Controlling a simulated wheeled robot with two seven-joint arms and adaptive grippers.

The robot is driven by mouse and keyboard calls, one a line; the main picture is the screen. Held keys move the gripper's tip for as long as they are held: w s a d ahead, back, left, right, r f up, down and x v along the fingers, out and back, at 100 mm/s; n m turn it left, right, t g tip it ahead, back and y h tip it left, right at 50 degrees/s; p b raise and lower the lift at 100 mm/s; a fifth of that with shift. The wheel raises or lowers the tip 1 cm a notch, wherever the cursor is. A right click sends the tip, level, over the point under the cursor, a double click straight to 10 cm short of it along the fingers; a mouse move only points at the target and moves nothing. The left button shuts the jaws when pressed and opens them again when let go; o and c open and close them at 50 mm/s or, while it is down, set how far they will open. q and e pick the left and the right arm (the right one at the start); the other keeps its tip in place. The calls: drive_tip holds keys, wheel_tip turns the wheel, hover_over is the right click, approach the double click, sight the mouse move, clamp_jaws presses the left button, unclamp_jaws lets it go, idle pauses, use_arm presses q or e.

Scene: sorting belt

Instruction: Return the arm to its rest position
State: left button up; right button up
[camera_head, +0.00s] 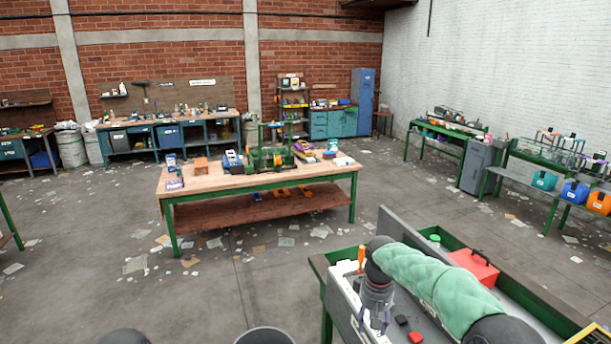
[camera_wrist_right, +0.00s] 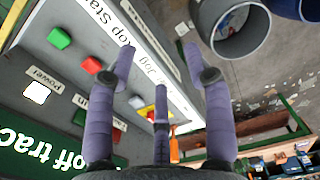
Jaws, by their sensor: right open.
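My right arm (camera_head: 430,280), in a green padded sleeve, reaches in from the lower right of the head view. Its gripper (camera_head: 376,318) points down over the near left end of the belt station. In the right wrist view this gripper (camera_wrist_right: 160,55) has its purple-wrapped fingers spread, with nothing between them. Beyond the fingers is a grey control panel (camera_wrist_right: 75,15) with a green button (camera_wrist_right: 59,38), a red button (camera_wrist_right: 92,65) and a white button (camera_wrist_right: 37,92). The fingers appear apart from the buttons. My left gripper is not in view.
A red toolbox (camera_head: 475,268) stands on the belt station beyond my arm. An orange-handled tool (camera_head: 361,256) stands close by. A cluttered wooden workbench (camera_head: 215,183) is farther back, with open floor before it.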

drive_tip(key=s+a+f+m+y+b, duration=0.1)
drive_tip(key=s+a+f+b, duration=0.3)
drive_tip(key=f, duration=1.1)
drive_tip(key=s+a+f+y+b, duration=0.2)
drive_tip(key=s+f+b, duration=0.3)
drive_tip(key=f, duration=1.1)
drive_tip(key=s+a+f+m+b, duration=0.1)
drive_tip(key=s+f+m+b, duration=0.1)
drive_tip(key=s+f, duration=0.7)
drive_tip(key=s+a+f+m+y+b, duration=0.1)
drive_tip(key=s+f+m+b, duration=0.2)
drive_tip(key=s+f, duration=0.6)
drive_tip(key=s+b, duration=0.2)
drive_tip(key=s, duration=0.3)
drive_tip(key=shift+s, duration=0.3)
drive_tip(key=shift+c, duration=1.2)
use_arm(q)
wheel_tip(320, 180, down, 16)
use_arm(e)
drive_tip(key=shift+d, duration=0.1)
